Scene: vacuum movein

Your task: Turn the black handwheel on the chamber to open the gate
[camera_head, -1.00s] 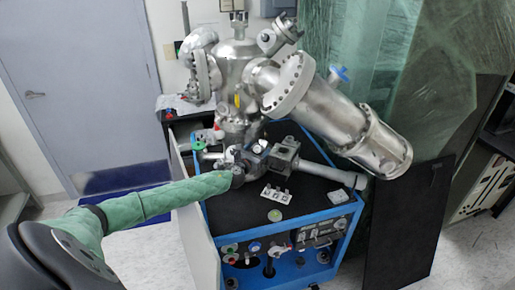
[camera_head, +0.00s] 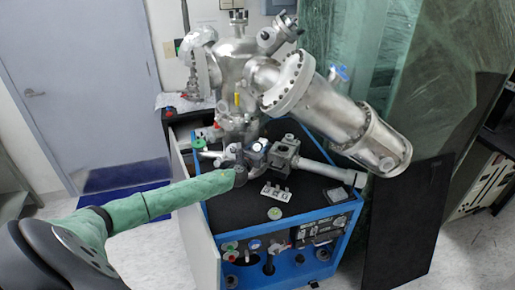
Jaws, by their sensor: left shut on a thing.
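The silver vacuum chamber (camera_head: 238,70) stands upright on a black-topped blue cart. My left arm, in a green sleeve, reaches in from the left. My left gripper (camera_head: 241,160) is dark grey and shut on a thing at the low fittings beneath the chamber. That spot is where the black handwheel seems to be; the gripper covers it, and I cannot make out its rim. A grey block-shaped valve (camera_head: 285,153) with a tube sits just right of the gripper. Whether the gate is open cannot be seen. My right gripper is not in view.
A large flanged cylinder (camera_head: 325,105) juts from the chamber to the lower right. The cart's black top (camera_head: 300,190) has free room in front, with small parts on it. An open white panel (camera_head: 197,225) stands at the cart's left side, below my arm.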

